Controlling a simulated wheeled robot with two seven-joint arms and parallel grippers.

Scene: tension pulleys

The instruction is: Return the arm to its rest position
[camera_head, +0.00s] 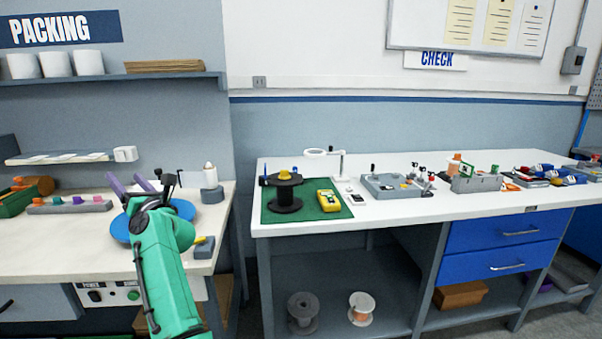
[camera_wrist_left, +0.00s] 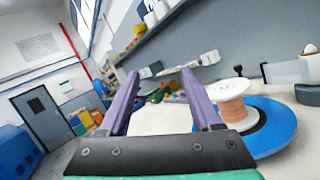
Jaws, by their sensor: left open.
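My left arm is green and reaches in over the packing bench. Its left gripper (camera_head: 126,180) has two purple fingers, spread apart and with nothing between them; the gap also shows in the left wrist view (camera_wrist_left: 160,76). The gripper is above the bench beside a blue round disc (camera_head: 119,229). In the left wrist view a pale spool with a copper-coloured winding (camera_wrist_left: 236,108) stands on the blue disc (camera_wrist_left: 279,126), to the right of the fingers. In the head view my arm hides most of that spool. My right gripper is in neither view.
The packing bench (camera_head: 60,250) carries a rack of coloured pieces (camera_head: 75,206) and a grey block with a yellow part (camera_head: 204,246). A shelf (camera_head: 110,80) is on the wall above. The white check table (camera_head: 350,220) holds a black spool (camera_head: 285,192) on a green mat.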

